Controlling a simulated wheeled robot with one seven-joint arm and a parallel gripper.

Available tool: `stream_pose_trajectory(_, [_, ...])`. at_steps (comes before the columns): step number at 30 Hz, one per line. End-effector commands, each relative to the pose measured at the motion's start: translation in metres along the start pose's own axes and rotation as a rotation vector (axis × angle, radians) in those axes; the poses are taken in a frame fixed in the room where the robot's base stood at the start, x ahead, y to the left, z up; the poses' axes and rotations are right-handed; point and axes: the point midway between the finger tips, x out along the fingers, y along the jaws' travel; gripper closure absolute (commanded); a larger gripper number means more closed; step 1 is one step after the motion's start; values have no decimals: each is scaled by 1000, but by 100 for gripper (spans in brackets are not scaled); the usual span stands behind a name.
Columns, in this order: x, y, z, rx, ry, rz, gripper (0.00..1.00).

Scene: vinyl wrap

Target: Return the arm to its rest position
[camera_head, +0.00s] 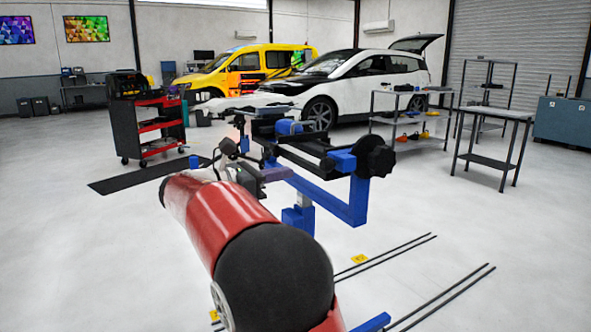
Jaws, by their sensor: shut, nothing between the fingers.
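My red arm (215,222) with its black rounded joint (275,285) fills the lower middle of the head view. It reaches away from the camera and up to the left. Beyond the arm, my gripper (277,174) shows small and dark, with thin cables above it. It is shut, with nothing seen in it. It overlaps a blue stand (345,203) in the picture; whether they touch cannot be told. My arm hides part of the stand's base.
The blue stand carries black rails and a black knob (376,157). A red tool cart (146,125) stands left. A yellow van (258,62) and white car (365,78) are behind. A black-legged table (496,115) stands right. Open floor (490,225) lies at right; black rods (440,298) lie there.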

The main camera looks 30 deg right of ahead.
Motion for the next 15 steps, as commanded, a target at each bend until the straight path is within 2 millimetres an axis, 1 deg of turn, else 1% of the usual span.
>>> stream_pose_trajectory(1, [-11,1,0,0,0,4,100])
stream_pose_trajectory(6, [-40,1,-1,-1,1,3,100])
stream_pose_trajectory(10, [-53,0,0,0,1,1,100])
stream_pose_trajectory(15, [-58,0,0,0,2,1,100])
